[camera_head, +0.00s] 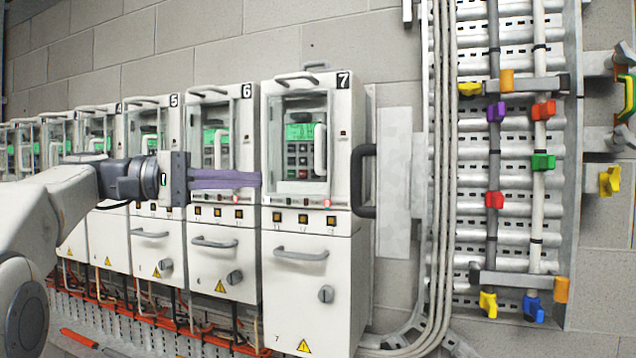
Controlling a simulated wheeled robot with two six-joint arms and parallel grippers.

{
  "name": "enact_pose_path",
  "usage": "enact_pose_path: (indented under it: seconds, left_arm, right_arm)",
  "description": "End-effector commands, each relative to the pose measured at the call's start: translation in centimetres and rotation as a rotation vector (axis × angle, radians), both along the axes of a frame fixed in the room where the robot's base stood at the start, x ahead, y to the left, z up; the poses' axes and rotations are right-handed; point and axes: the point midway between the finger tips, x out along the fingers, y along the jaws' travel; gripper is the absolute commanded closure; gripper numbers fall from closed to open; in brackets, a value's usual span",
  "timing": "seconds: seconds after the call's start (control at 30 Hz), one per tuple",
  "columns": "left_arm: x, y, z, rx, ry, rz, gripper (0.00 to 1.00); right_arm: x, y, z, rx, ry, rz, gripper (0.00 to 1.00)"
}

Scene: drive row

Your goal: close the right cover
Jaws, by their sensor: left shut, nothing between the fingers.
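The rightmost cabinet, number 7 (343,240), has a clear-windowed cover (304,103) with a white upright handle (320,149) at its right side. The cover lies over or close to a green-lit keypad panel; I cannot tell whether it is fully shut. Cabinet 6 (246,150) beside it has a similar cover with a white handle (217,148). My left gripper (258,180) is shut and empty. Its fingers point right, in front of cabinet 6, with the tips near the left edge of cabinet 7. They hide part of cabinet 6. My right gripper is not in view.
A dark handle (364,180) sticks out on the right side of cabinet 7. More cabinets run off to the left. Grey cables (440,170) and a rack with coloured clips (494,200) stand at the right. Orange wiring (180,322) runs below the cabinets.

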Motion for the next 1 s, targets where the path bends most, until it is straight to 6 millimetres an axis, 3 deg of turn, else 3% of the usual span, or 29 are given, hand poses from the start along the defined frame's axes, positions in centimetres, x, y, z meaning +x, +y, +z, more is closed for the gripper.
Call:
enact_pose_path:
  seconds: [0.17, 0.6, 0.8, 1.0]
  left_arm:
    - [0.2, -1.4, 0.6, -0.011, -0.012, -0.007, 1.0]
    - [1.7, -10.2, 0.7, -0.008, -0.011, -0.007, 1.0]
    - [0.4, -12.2, 0.5, -0.007, -0.012, -0.005, 1.0]
    - [0.0, -12.9, 0.2, -0.007, -0.011, -0.002, 1.0]
  right_arm:
    - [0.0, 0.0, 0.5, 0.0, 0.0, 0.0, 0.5]
    - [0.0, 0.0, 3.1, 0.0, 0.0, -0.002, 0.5]
    - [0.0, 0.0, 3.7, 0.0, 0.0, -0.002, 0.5]
    - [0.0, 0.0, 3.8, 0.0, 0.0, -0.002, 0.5]
